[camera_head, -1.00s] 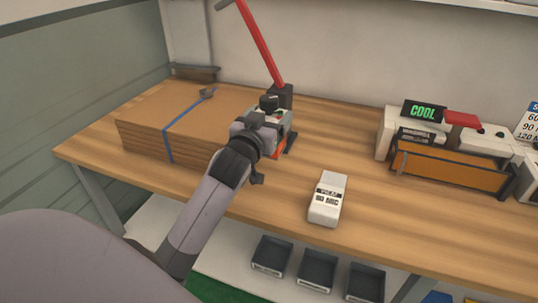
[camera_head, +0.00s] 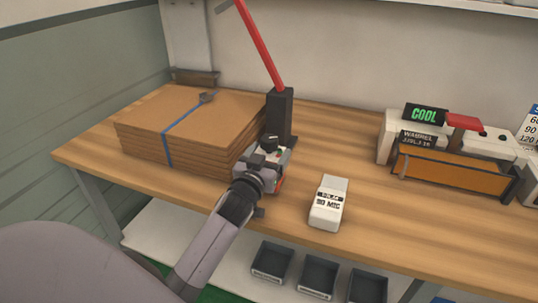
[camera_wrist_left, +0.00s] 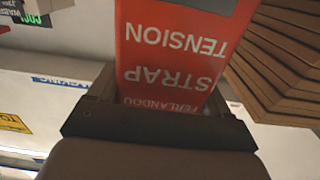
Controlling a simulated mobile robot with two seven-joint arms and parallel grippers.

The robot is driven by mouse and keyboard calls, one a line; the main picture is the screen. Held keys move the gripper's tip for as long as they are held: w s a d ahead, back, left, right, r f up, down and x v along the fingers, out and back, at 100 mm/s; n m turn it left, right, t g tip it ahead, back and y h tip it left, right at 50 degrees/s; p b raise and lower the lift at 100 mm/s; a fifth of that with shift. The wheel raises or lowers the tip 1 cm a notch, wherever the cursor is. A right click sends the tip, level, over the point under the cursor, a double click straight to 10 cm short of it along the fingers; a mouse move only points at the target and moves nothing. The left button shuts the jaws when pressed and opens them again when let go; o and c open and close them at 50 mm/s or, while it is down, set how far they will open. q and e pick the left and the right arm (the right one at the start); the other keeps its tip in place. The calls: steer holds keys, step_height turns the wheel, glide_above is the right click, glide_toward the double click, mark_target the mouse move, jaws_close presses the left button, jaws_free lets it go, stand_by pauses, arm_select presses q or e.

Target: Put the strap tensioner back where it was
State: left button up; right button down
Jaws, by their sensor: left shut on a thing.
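The strap tensioner (camera_wrist_left: 178,52) is a red body with white "STRAP TENSION" lettering, upside down in the left wrist view. My left gripper (camera_head: 267,165) is shut on it, in front of the right end of the cardboard stack. I cannot tell whether the tensioner touches the table. My right gripper is not in view.
The flat cardboard stack (camera_head: 180,133) bears a blue strap (camera_head: 188,123). A dark post (camera_head: 280,115) with a long red lever stands behind my gripper. A white handheld device (camera_head: 328,203) lies to the right. A sealer-like machine (camera_head: 450,165) is farther right; bare table lies between.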

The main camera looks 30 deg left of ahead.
arm_select(q)
steer(key=shift+r, duration=0.15)
steer(key=shift+s+d+f+b, duration=0.15)
steer(key=shift+f+b, duration=0.25)
steer(key=shift+f, duration=0.25)
steer(key=o, duration=1.6)
steer(key=shift+f, duration=0.3)
steer(key=shift+o, duration=0.2)
steer(key=shift+r+p, duration=0.55)
steer(key=shift+r, duration=0.1)
steer(key=v, duration=1.1)
steer(key=shift+s+r+b, duration=0.2)
steer(key=shift+s+b, duration=0.2)
steer(key=shift+b, duration=0.05)
steer(key=shift+d, duration=0.1)
